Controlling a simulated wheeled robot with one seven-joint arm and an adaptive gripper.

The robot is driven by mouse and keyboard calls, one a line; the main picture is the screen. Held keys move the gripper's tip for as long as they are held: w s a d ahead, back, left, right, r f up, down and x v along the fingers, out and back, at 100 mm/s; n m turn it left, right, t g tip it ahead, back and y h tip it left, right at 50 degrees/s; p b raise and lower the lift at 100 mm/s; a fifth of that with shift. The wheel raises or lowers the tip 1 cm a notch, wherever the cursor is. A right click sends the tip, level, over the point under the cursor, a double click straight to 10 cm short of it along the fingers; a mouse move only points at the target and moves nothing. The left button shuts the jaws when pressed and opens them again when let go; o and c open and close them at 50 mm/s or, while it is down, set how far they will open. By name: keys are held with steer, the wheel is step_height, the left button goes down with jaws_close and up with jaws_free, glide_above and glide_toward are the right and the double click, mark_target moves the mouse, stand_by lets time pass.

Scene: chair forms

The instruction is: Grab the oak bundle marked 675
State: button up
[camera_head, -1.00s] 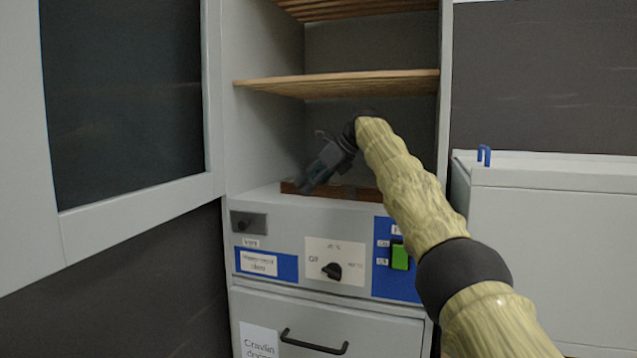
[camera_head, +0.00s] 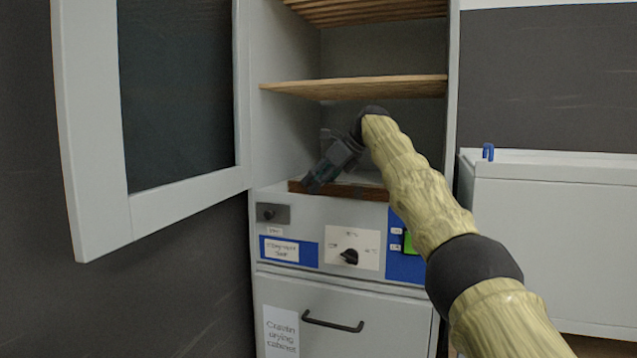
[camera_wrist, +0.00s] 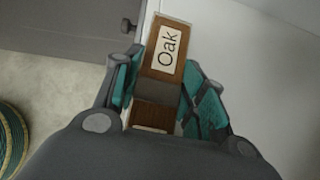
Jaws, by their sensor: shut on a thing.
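A brown wooden bundle (camera_wrist: 157,83) with a pale label reading "Oak" lies between the teal finger pads of my gripper (camera_wrist: 158,95) in the wrist view. The pads press on both sides of it, and its labelled end sticks out past the fingers. No number 675 can be read on it. In the head view my gripper (camera_head: 316,178) points down and left at the front of the open cabinet compartment, under the lower wooden shelf (camera_head: 355,87).
The cabinet's glazed door (camera_head: 180,100) stands open at the left. Below are a dial (camera_head: 348,257) and a drawer handle (camera_head: 333,322). A white chest (camera_head: 550,220) stands at the right.

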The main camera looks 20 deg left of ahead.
steer(key=shift+s+a+r, duration=0.1)
steer(key=shift+s+a, duration=0.2)
steer(key=shift+s, duration=0.1)
steer(key=shift+w+d, duration=0.15)
steer(key=shift+d+r, duration=0.1)
steer(key=o, duration=1.3)
steer(key=shift+d, duration=0.15)
steer(key=shift+d, duration=0.2)
steer(key=v, duration=1.1)
steer(key=shift+d+r, duration=0.15)
steer(key=shift+r, duration=0.1)
